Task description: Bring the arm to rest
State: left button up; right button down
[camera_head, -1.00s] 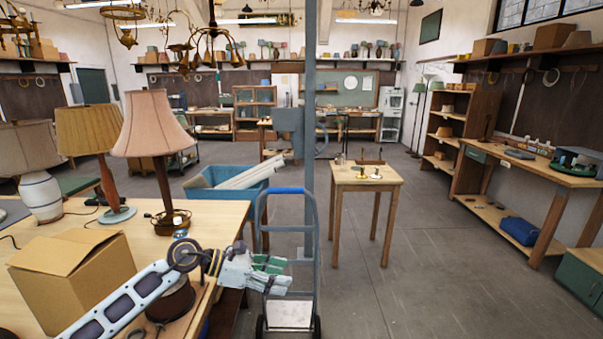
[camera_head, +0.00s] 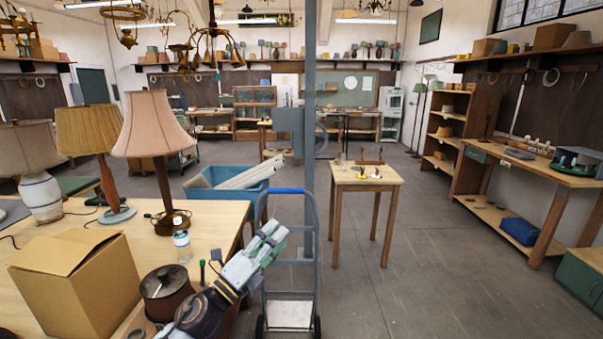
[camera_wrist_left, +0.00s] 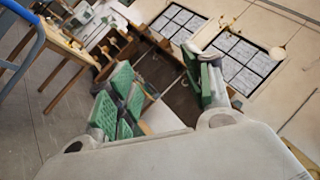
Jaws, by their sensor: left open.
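My left gripper (camera_head: 271,238) is at the right edge of the near-left workbench (camera_head: 222,215), in front of the blue hand truck (camera_head: 287,190). It points up and away from me. In the left wrist view its two green-padded fingers (camera_wrist_left: 163,88) stand apart with nothing between them. My left arm comes in from the bottom of the head view, and most of it is out of the picture. My right gripper is not in view.
A small wooden table (camera_head: 366,174) stands at centre right. The floor to the right is clear.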

pick_arm(q)
jog(key=s+a+f+n+g+y, duration=0.1)
jog(key=s+a+f+n+y, duration=0.1)
jog(key=a+f+n+y, duration=0.65)
jog(key=s+a+f+n+g+y, duration=0.1)
jog(key=s+a+f+n+y, duration=0.1)
jog(key=a+f+n+y, duration=0.65)
jog(key=s+d+f+n+g+h, duration=0.1)
jog(key=s+f+n+g+h, duration=0.1)
jog(key=s+f+n+g, duration=0.7)
jog(key=s+f+n+g+h, duration=0.1)
jog(key=s+f+n+g, duration=0.15)
jog(key=s+f, duration=0.8)
jog(key=s+f+g, duration=0.1)
jog(key=s+f, duration=0.2)
jog(key=f, duration=1.1)
jog(key=s+f, duration=0.3)
jog(key=f, duration=1.2)
jog(key=s+a+f, duration=0.2)
jog(key=s+f, duration=0.8)
jog(key=s, duration=0.1)
jog(key=s+a+f+g, duration=0.1)
jog(key=s+f, duration=0.9)
jog(key=s, duration=0.1)
jog(key=shift+a, duration=0.35)
